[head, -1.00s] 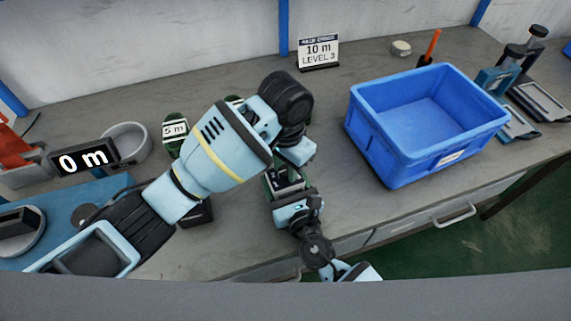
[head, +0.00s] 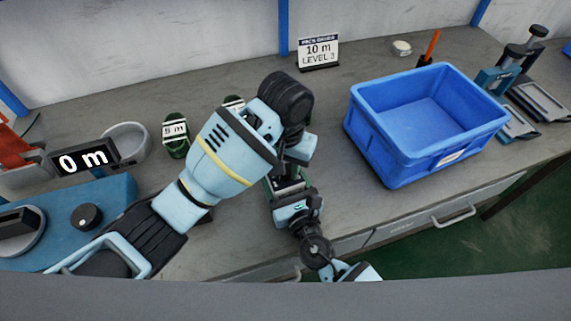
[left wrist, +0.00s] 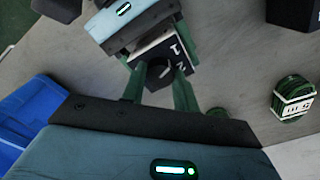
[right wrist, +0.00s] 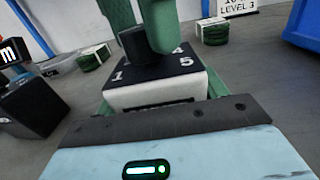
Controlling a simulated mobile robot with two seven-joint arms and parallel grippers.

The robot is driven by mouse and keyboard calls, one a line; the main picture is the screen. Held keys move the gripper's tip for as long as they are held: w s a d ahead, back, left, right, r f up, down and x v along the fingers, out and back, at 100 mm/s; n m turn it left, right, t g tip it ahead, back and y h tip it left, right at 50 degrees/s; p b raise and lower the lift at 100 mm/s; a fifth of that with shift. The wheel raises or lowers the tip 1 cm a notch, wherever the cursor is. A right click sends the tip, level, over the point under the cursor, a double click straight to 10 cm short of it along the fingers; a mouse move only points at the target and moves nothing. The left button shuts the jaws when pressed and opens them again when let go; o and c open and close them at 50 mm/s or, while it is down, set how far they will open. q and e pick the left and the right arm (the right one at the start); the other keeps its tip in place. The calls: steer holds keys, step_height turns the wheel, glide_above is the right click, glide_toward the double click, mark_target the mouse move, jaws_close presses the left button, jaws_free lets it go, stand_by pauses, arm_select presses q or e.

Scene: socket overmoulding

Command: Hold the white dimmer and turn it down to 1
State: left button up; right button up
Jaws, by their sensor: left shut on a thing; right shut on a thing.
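The white dimmer (right wrist: 155,95) shows in the right wrist view as a white box with a dark top face, printed numerals including 1 and 5, and a black knob (right wrist: 132,44). My right gripper (right wrist: 160,88) is shut on the dimmer's body, a green finger on each side. My left gripper (left wrist: 158,88) comes from above, its green fingers shut around the knob. The dimmer's dark top (left wrist: 172,52) also shows in the left wrist view. I cannot tell which numeral the knob points at. In the head view my left arm largely hides the dimmer.
A blue bin (head: 395,152) stands to the right on the bench. Green coils, one marked 5 m (head: 175,135), lie behind my left arm. A 10 m LEVEL 3 sign (head: 318,52) stands at the back. A blue machine with a 0 m display (head: 84,158) is at the left.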

arm_select(q)
steer(key=o, duration=1)
steer(key=shift+r, duration=0.15)
step_height(320, 180, up, 12)
steer(key=shift+f, duration=0.1)
arm_select(e)
steer(key=o, duration=1.1)
steer(key=v, duration=1.2)
